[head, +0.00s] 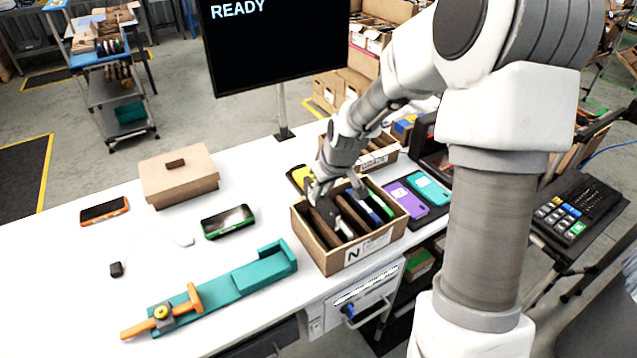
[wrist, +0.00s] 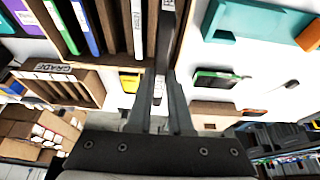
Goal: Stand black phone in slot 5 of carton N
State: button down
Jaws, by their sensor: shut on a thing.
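Carton N (head: 352,256) is an open wooden box with upright dividers, near the table's front edge. Several thin items stand in it, including white, blue and green-edged ones. It also shows at upper left in the wrist view (wrist: 176,60). My gripper (head: 318,192) is above the carton's left, back part, pointing down. In the wrist view my gripper (wrist: 158,96) is shut on a thin dark thing, seen edge-on, which appears to be the black phone (wrist: 160,86). It lines up with the carton's end slot there. How deep it sits is hidden.
Purple (head: 405,200) and teal (head: 430,187) phones lie right of the carton; a yellow one (head: 296,178) lies behind. A second carton (head: 378,158) stands behind. Left are a green phone (head: 229,221), a lidded box (head: 180,178) and a teal fixture (head: 225,287).

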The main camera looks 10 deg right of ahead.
aim_at(324, 219)
jog(key=shift+s, duration=0.25)
jog(key=shift+f+b, duration=3.85)
jog(key=shift+f, duration=1.1)
jog(key=shift+f, duration=0.3)
jog(key=c, duration=0.8)
grip_release()
jog(key=shift+o, duration=0.2)
jog(key=p+v, duration=0.1)
jog(key=v, duration=1.6)
jog(key=shift+r+p, duration=0.3)
jog(key=shift+p, duration=0.1)
